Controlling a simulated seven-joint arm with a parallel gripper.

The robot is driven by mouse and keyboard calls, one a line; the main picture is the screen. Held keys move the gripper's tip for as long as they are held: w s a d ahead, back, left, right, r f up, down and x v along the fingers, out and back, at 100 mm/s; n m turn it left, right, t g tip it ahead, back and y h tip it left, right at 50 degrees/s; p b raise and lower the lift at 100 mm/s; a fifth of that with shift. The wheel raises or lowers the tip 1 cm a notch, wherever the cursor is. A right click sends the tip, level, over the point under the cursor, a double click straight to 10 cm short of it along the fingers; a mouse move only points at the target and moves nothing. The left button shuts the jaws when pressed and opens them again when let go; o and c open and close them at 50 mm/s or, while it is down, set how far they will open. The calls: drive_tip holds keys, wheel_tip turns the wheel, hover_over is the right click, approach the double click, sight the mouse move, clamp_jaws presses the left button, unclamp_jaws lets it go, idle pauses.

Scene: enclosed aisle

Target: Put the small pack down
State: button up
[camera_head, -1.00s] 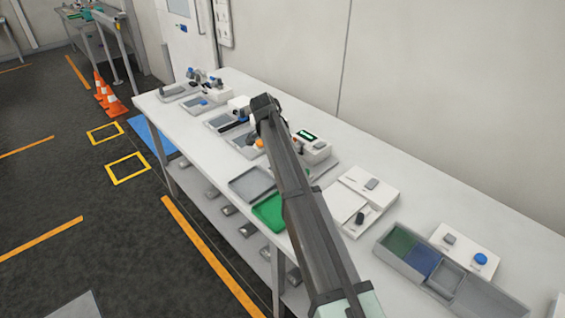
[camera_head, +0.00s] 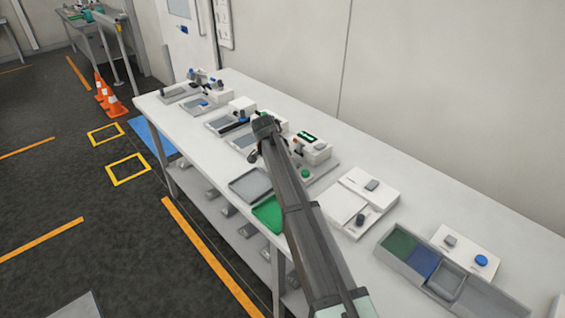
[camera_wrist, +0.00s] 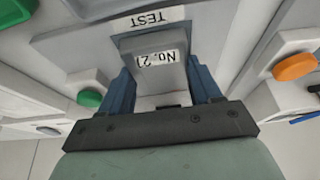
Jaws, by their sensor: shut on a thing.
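In the wrist view, a small grey pack (camera_wrist: 158,78) with a white label reading "No. 2)" is between the blue fingers of my gripper (camera_wrist: 163,90), which is shut on it. Behind the pack lies a grey plate (camera_wrist: 80,48) with a white "TEST" label. I cannot tell whether the pack touches the plate. In the head view, my arm hides the pack and most of the gripper.
A green button (camera_wrist: 90,98) is left of the pack and an orange button (camera_wrist: 295,67) is right of it. On the white table (camera_head: 345,255) stand a grey tray (camera_head: 250,185), a green tray (camera_head: 270,213) and a divided box (camera_head: 480,298).

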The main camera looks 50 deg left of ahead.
drive_tip(key=o, duration=1.2)
drive_tip(key=shift+c, duration=0.2)
drive_tip(key=v, duration=1.2)
drive_tip(key=shift+s+r, duration=0.1)
drive_tip(key=shift+r, duration=0.05)
